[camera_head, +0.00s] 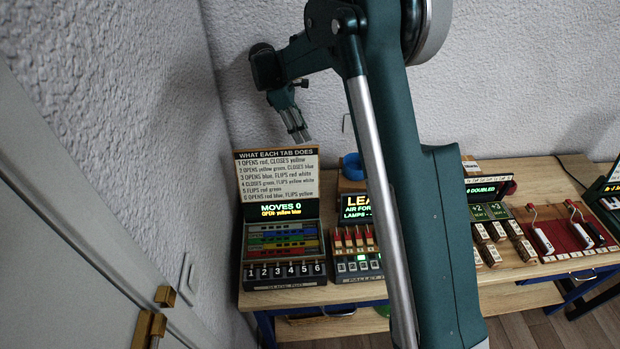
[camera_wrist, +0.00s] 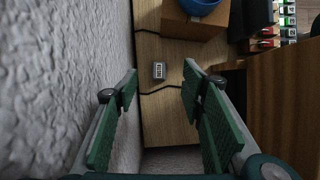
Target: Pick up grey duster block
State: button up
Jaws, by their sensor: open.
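A small grey block (camera_wrist: 159,70) with a pale marked patch lies on the wooden bench top (camera_wrist: 165,115) in the wrist view. It looks like the grey duster block. It shows between and beyond the fingertips of my gripper (camera_wrist: 160,84), which is open and empty. In the head view my gripper (camera_head: 300,135) hangs above and behind the upright rule board (camera_head: 277,176), near the wall corner. I cannot make out the grey block in the head view.
A blue bowl (camera_wrist: 198,4) sits on a brown box (camera_wrist: 192,22) beyond the block. A dark cable lies beside the block. A textured wall (camera_wrist: 60,70) runs close on the left; a wooden panel (camera_wrist: 270,95) stands on the right.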

notch_tip(320, 180, down, 14)
jog(key=shift+f, duration=0.25)
jog(key=shift+x, duration=1.25)
jog(key=shift+p+x, duration=0.5)
jog(key=shift+x, duration=2.15)
jog(key=shift+w, duration=0.1)
jog(key=shift+c, duration=0.7)
jog(key=c, duration=0.9)
